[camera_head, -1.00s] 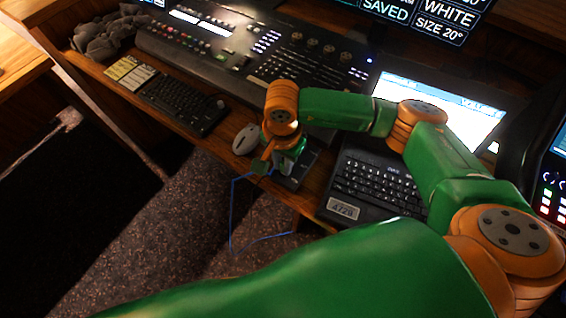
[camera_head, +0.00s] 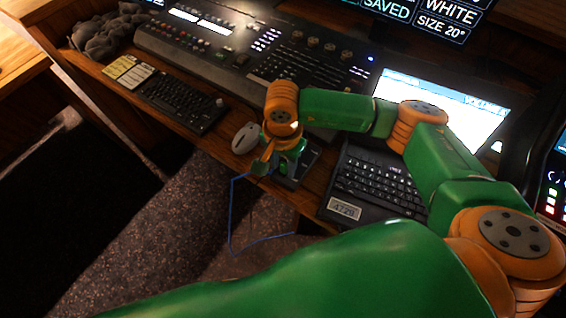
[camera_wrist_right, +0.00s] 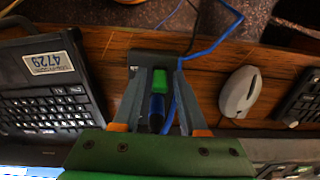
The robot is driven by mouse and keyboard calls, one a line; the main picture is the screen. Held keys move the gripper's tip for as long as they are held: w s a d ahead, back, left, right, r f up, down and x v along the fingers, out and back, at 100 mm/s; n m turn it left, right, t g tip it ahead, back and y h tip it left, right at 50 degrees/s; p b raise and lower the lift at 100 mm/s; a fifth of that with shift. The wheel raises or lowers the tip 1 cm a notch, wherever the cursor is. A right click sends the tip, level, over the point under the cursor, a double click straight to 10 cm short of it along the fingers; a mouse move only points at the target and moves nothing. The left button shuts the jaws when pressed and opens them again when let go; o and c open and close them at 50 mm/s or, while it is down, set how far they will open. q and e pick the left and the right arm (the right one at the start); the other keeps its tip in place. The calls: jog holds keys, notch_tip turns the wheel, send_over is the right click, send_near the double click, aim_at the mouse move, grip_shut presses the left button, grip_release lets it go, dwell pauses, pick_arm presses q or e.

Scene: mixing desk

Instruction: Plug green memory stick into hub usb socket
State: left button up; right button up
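In the right wrist view a small green memory stick (camera_wrist_right: 160,80) shows between the fingertips of my right gripper (camera_wrist_right: 160,84). The grey fingers stand apart on either side of it, with gaps beside it. In the head view my right gripper (camera_head: 276,162) is small at the desk's front edge, between mouse and laptop. My left gripper is not in view.
A grey mouse (camera_head: 245,138) lies left of the gripper and a laptop (camera_head: 372,190) right of it. A blue cable (camera_head: 231,212) hangs over the desk's front edge. A keyboard (camera_head: 182,104) and mixing console (camera_head: 232,60) fill the left and back.

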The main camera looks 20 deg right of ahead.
jog(key=shift+o, duration=0.5)
jog(key=shift+r, duration=0.1)
